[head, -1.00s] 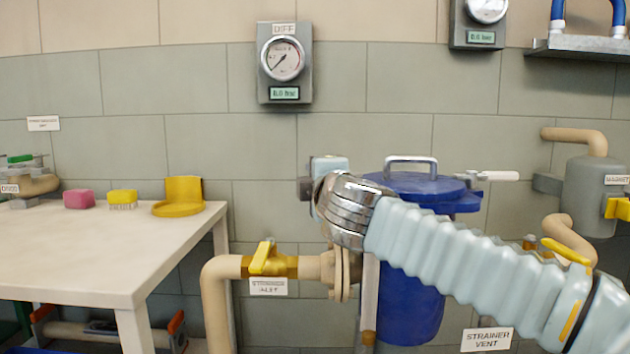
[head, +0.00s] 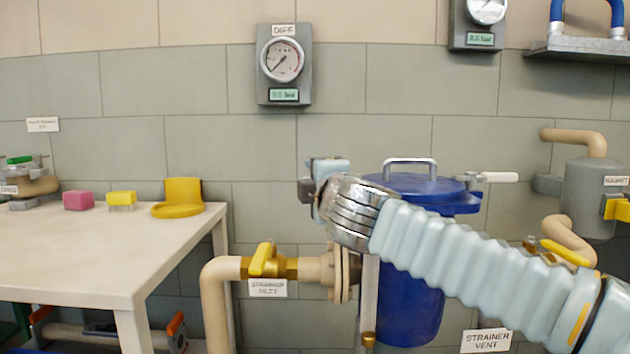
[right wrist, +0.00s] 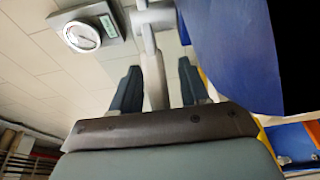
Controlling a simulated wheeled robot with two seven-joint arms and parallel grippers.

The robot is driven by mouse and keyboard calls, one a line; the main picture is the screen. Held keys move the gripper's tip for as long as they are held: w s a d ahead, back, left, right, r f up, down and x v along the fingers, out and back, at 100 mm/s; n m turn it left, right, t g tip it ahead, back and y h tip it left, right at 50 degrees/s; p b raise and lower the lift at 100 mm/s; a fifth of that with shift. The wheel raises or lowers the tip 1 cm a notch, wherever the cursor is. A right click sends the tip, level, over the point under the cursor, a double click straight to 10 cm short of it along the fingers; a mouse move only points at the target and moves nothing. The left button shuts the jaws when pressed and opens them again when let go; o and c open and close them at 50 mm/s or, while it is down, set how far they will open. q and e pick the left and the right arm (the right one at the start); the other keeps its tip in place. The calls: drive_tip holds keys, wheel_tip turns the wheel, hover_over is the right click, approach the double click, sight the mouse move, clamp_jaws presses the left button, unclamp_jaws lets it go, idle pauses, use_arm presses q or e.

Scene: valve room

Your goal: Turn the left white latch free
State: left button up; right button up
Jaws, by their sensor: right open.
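The blue strainer vessel (head: 405,300) stands against the wall with a blue lid (head: 425,190) and a metal handle on top. A white latch (head: 498,177) sticks out at the lid's right side. My right arm crosses in front of the vessel, and my right gripper (head: 310,190) is at the lid's left side, covering the left latch in the head view. In the right wrist view, a white latch bar (right wrist: 149,45) runs between the two dark fingers of my right gripper (right wrist: 158,75), which are open with gaps on both sides. My left gripper is not in view.
A pale table (head: 100,250) at left holds pink and yellow blocks and a yellow holder. The strainer inlet pipe with a yellow valve handle (head: 262,259) runs below my right gripper. A gauge (head: 283,62) hangs on the wall above. A grey vessel (head: 595,195) stands at right.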

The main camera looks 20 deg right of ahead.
drive_tip(key=s, duration=1.3)
drive_tip(key=shift+s, duration=0.35)
drive_tip(key=shift+o, duration=0.2)
drive_tip(key=shift+a+f, duration=0.15)
